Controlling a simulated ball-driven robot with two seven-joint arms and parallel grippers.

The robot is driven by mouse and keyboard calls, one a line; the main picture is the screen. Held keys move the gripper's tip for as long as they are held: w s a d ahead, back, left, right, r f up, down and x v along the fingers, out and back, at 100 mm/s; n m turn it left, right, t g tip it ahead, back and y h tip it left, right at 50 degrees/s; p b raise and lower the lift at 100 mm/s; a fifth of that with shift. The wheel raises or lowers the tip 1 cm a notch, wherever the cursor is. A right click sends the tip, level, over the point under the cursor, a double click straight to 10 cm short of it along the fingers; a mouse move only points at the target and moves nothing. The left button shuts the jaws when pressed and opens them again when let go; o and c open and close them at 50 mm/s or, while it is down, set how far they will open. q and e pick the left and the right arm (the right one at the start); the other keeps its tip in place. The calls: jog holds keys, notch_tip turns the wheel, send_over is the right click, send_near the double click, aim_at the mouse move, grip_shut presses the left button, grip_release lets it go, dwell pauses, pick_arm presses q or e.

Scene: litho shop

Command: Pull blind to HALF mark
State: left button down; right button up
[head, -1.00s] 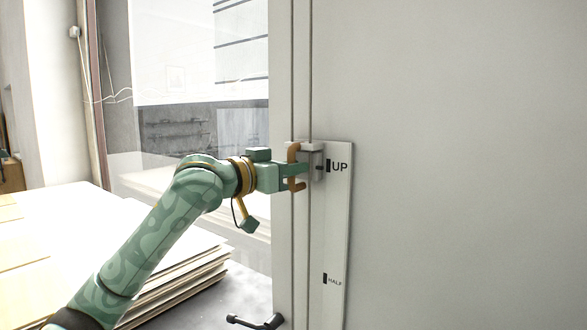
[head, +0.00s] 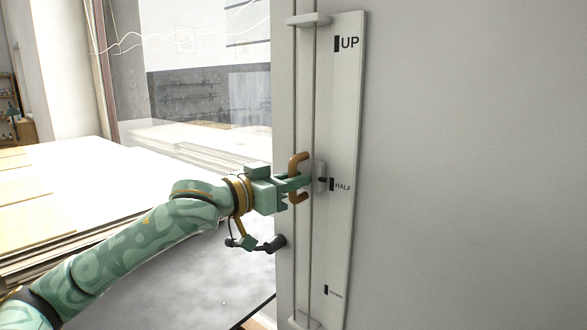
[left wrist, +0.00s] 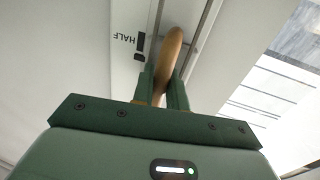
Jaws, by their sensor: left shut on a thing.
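A white scale board (head: 343,120) on the wall carries the marks UP at top, HALF (head: 342,186) in the middle and a small lowest mark. Two vertical cords or rods run beside it. A tan C-shaped handle (head: 298,161) sits on them, with a grey slider block (head: 320,177) and dark pointer level with the HALF mark. My left gripper (head: 296,181) is shut on the handle. In the left wrist view the handle (left wrist: 171,50) passes between the fingers (left wrist: 162,85), with HALF upside down beside it. My right gripper is not in view.
A window (head: 205,100) with a pale blind (head: 195,35) lies left of the wall. A table with stacked sheets (head: 60,190) stands at left. The wall at right is bare.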

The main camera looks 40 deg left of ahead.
pick_arm(q)
jog(key=shift+f, duration=0.7)
jog(key=c, duration=1.5)
grip_release()
jog(key=shift+r, duration=0.1)
